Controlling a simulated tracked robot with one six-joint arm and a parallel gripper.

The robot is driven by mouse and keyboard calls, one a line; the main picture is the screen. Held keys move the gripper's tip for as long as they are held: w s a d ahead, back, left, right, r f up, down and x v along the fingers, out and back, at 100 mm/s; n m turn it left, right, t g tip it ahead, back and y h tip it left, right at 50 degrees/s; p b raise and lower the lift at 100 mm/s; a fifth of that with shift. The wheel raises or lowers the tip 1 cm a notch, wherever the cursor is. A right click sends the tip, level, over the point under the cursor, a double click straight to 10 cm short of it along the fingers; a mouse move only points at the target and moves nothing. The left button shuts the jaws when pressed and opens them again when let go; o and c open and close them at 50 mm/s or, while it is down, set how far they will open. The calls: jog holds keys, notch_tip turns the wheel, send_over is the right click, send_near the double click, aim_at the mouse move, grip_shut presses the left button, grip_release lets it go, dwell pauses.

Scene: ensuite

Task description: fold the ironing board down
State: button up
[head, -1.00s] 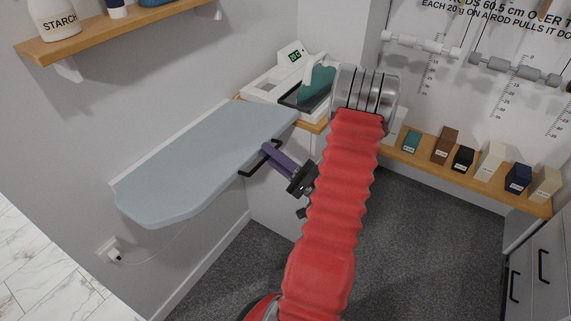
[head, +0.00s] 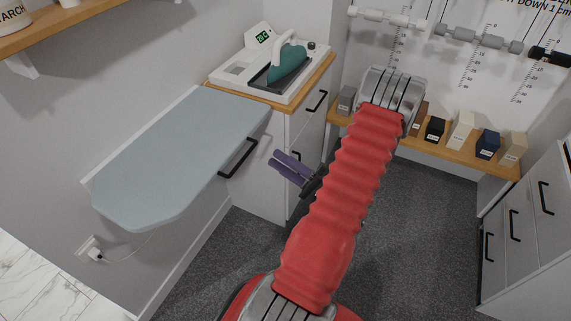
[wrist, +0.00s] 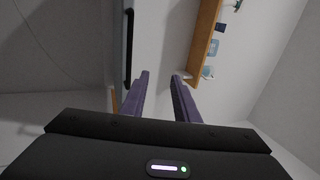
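The ironing board (head: 180,160) is a pale grey-blue panel on the left wall. It sticks out roughly level, with its tapered end toward the lower left. A black bar handle (head: 238,158) is on its right edge, and a black bar, likely this handle, shows at the left in the wrist view (wrist: 129,48). My gripper (head: 273,162) has two purple fingers, spread apart and empty. It is to the right of the handle, with a visible gap between them. The fingers also show apart in the wrist view (wrist: 162,75).
An iron (head: 287,65) sits in its station on a wood-topped cabinet (head: 265,102) behind the board. A wall shelf (head: 60,25) is above left. A ledge with several boxes (head: 460,130) is at right, beside drawers (head: 525,215). A plugged cord (head: 95,252) is below the board.

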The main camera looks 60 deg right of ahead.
jog(key=shift+s+f, duration=0.25)
jog(key=shift+s, duration=0.15)
jog(key=shift+c, duration=0.3)
